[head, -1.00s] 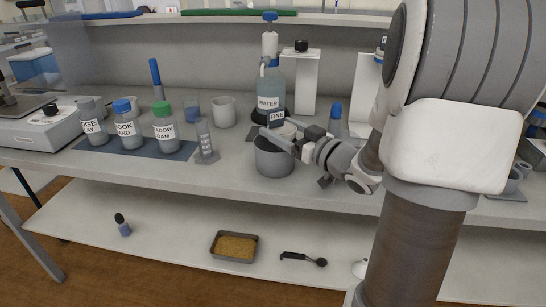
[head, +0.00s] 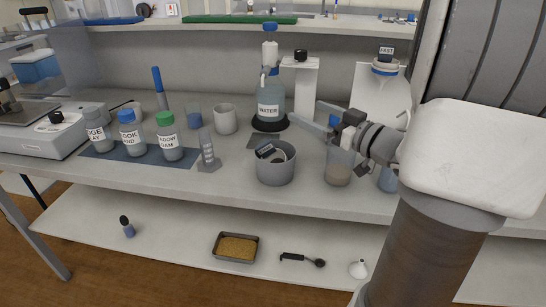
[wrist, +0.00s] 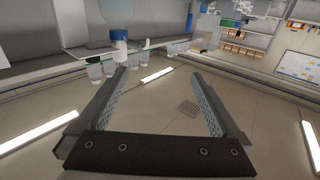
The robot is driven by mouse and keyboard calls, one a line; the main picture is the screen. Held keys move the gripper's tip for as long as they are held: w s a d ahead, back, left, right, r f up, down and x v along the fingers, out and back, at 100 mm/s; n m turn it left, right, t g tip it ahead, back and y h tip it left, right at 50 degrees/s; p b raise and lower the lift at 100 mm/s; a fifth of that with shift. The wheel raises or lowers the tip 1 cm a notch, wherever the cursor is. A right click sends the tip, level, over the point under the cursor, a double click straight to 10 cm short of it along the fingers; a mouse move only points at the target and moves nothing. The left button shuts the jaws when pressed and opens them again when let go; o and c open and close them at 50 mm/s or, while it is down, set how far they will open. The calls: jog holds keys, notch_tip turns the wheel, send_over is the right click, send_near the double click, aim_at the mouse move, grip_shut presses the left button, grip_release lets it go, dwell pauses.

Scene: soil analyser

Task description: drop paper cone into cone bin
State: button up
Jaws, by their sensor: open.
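The cone bin (head: 275,172) is a grey round pot near the front of the bench. A pale paper cone (head: 280,156) lies inside it, tilted, with a dark tag (head: 265,150) at the rim; the pot wall hides its lower part. My gripper (head: 312,115) is open and empty, above and to the right of the bin, apart from it. In the wrist view, nothing is between the two spread fingers (wrist: 160,77).
A water bottle (head: 269,100) stands behind the bin. A beaker with brown contents (head: 338,172) is at its right, below my wrist. A white stand (head: 382,95) holds a cone tagged FAST (head: 386,67). Labelled bottles stand left.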

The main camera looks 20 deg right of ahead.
jog(key=s+d+r+p, duration=0.1)
jog(key=s+d+r, duration=0.1)
jog(key=s+d, duration=0.1)
jog(key=shift+r, duration=0.3)
jog(key=shift+f, duration=0.1)
